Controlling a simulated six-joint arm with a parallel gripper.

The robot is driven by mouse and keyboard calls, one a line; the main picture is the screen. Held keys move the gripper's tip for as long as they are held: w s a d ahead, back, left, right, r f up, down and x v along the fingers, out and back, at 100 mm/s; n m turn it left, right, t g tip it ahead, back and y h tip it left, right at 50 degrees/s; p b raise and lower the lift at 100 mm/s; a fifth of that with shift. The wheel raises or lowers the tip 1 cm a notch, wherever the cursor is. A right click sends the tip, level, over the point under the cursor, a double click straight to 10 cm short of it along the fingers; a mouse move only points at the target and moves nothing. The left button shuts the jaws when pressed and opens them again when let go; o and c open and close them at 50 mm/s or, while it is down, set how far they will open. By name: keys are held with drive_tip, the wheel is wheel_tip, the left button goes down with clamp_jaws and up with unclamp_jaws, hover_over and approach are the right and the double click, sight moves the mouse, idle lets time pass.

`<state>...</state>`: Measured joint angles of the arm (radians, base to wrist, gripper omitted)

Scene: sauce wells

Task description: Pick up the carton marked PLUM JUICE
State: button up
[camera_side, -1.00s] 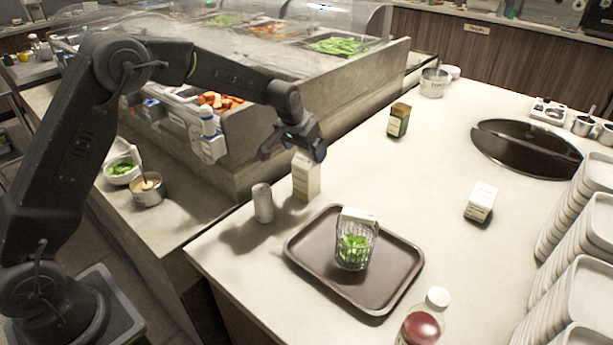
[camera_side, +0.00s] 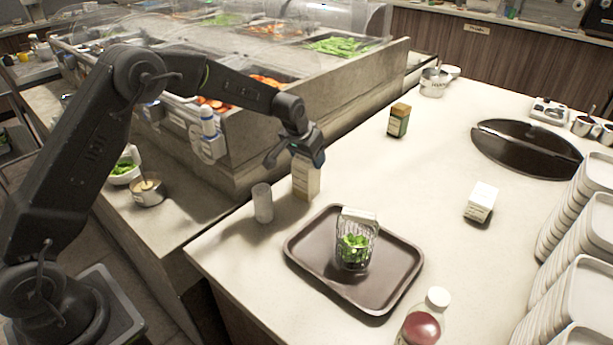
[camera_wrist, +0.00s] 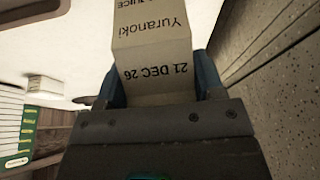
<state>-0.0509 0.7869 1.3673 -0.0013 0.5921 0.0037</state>
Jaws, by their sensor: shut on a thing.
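A tall cream carton (camera_side: 305,182) stands upright on the pale counter, behind the brown tray. My gripper (camera_side: 294,160) is around its top from above and shut on it. In the wrist view the carton (camera_wrist: 152,52) sits between the blue-edged fingers of my gripper (camera_wrist: 160,88). Its print reads "Yuranoki", "21 DEC 26" and a cut-off line ending in "JUICE"; the word before that is out of frame. The carton's base appears to be on the counter in the side view.
A clear tumbler (camera_side: 262,203) stands close to the carton's left. The brown tray (camera_side: 385,292) holds a glass of greens (camera_side: 354,250). A brown-green carton (camera_side: 398,121), a white carton (camera_side: 481,202) and a bottle (camera_side: 422,325) stand apart. The salad bar wall (camera_side: 250,150) rises behind.

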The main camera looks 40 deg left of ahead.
drive_tip(key=c, duration=0.7)
drive_tip(key=shift+r, duration=0.1)
clamp_jaws()
